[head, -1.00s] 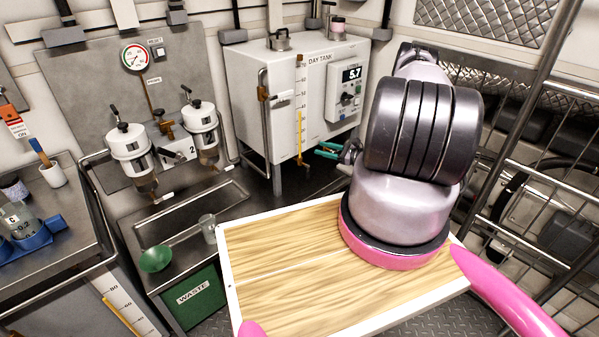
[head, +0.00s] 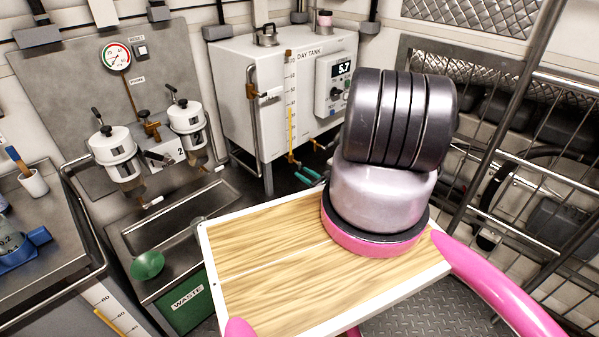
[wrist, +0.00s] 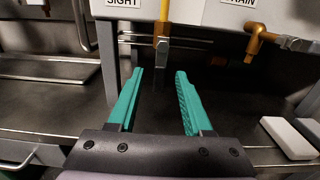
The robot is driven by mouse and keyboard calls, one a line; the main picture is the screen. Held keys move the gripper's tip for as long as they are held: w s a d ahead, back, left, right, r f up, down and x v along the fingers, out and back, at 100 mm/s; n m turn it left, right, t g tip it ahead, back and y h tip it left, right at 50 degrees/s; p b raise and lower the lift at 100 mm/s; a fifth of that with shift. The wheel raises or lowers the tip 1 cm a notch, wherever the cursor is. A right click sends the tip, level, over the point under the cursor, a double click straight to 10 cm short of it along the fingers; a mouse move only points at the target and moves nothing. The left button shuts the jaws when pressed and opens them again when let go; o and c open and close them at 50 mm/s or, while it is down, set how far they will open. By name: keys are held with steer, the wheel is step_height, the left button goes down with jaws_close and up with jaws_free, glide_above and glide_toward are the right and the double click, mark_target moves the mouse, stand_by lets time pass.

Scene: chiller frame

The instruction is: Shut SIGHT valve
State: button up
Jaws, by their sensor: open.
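The SIGHT label (wrist: 122,3) is at the top of the wrist view. Beside it a yellow sight tube (wrist: 164,12) comes down to a small grey metal fitting (wrist: 163,46), which I take as the SIGHT valve; its lever position is unclear. In the head view the sight tube (head: 291,125) runs down the day tank (head: 236,75). My gripper (wrist: 158,74) has two teal fingers, apart and empty. The fitting shows beyond and between the fingertips, not touched. In the head view my gripper (head: 308,176) is low in front of the tank, partly hidden by my arm.
A brass drain valve (wrist: 256,45) with a white-ended lever sits right of the fitting. A white block (wrist: 288,138) lies on the dark bench at right. A tank leg (wrist: 110,60) stands left of the fingers. Two white-capped filters (head: 112,147) are farther left.

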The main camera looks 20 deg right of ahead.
steer(key=shift+x, duration=1.4)
jaws_close()
steer(key=shift+s+a+r+m, duration=0.2)
steer(key=shift+a+r+m, duration=0.4)
steer(key=shift+m, duration=2.55)
steer(key=shift+s+a+r+m, duration=0.25)
steer(key=shift+a+r+m, duration=0.35)
steer(key=shift+m, duration=2.5)
steer(key=shift+s+a+r+m, duration=0.2)
steer(key=shift+a+r+m, duration=0.4)
steer(key=shift+m, duration=2.55)
steer(key=shift+w+d+r, duration=0.1)
steer(key=shift+d+r, duration=0.05)
steer(key=shift+r, duration=0.05)
